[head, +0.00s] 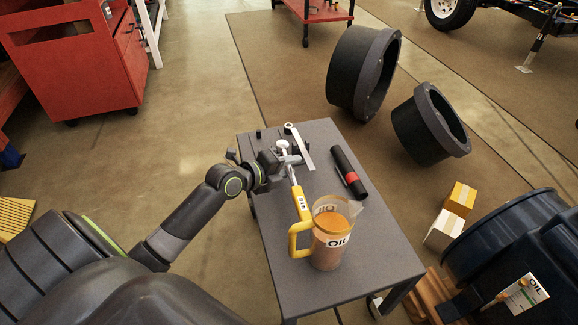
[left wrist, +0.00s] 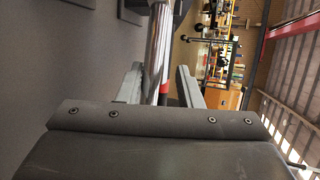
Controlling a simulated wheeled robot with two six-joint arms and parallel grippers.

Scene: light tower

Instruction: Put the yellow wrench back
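The yellow wrench has a yellow handle (head: 301,203) and a silver shaft, and it points toward the near side of the grey cart (head: 360,262). My left gripper (head: 289,160) is over the cart's far half, at the wrench's shaft. In the left wrist view the silver shaft (left wrist: 158,45) runs between my two fingers (left wrist: 160,80), which appear closed in on it. The exact contact is hard to see. The wrench seems to be a little above the cart top. My right gripper is not in view.
On the cart are a silver wrench (head: 303,150), a black cylinder with a red band (head: 348,172) and an oil jug (head: 333,240) close to the yellow handle. A red cabinet (head: 75,60) stands at left. Black rings (head: 362,75) and boxes (head: 443,230) lie at right.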

